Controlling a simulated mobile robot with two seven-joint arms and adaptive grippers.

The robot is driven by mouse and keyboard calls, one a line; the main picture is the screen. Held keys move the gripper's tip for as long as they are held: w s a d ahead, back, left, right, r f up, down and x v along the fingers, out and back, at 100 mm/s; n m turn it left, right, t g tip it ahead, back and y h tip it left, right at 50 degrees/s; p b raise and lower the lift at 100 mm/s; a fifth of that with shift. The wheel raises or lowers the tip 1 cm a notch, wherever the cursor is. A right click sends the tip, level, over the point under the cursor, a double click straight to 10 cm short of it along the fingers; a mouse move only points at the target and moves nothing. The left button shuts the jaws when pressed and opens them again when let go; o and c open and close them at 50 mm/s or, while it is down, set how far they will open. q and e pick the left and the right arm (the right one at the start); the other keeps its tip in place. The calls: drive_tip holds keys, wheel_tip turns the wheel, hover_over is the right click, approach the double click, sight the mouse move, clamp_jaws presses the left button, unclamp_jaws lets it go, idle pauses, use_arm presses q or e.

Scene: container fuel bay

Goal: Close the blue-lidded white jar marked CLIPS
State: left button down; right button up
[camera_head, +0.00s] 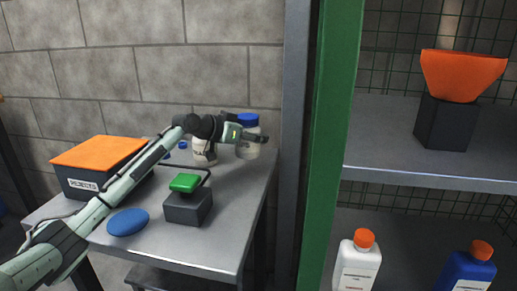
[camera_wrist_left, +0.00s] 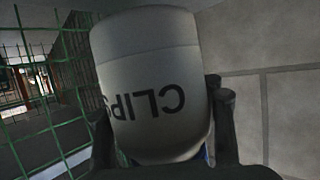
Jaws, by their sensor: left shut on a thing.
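The white jar (camera_head: 247,151) with a blue lid (camera_head: 248,119) stands upright at the back right of the grey table. In the left wrist view the jar (camera_wrist_left: 150,60) appears upside down, with the word CLIPS on its side. A little blue of the lid (camera_wrist_left: 203,153) shows at the bottom there; the rest is hidden. My left gripper (camera_head: 257,138) reaches in from the left, just below the lid. Its fingers (camera_wrist_left: 160,112) flank the jar and are shut on its upper part. The lid appears on top; how tightly it sits cannot be told. My right gripper is not in view.
Another white container (camera_head: 204,153) stands left of the jar. A dark block with a green top (camera_head: 186,183), a blue oval (camera_head: 128,222) and an orange-lidded box (camera_head: 98,152) share the table. A green post (camera_head: 333,130) and shelves (camera_head: 390,150) stand on the right.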

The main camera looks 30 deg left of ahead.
use_arm(q)
wheel_tip(320, 180, down, 3)
drive_tip(key=shift+f, duration=0.35)
drive_tip(key=shift+f, duration=0.1)
drive_tip(key=c, duration=0.5)
unclamp_jaws()
drive_tip(key=shift+c, duration=0.2)
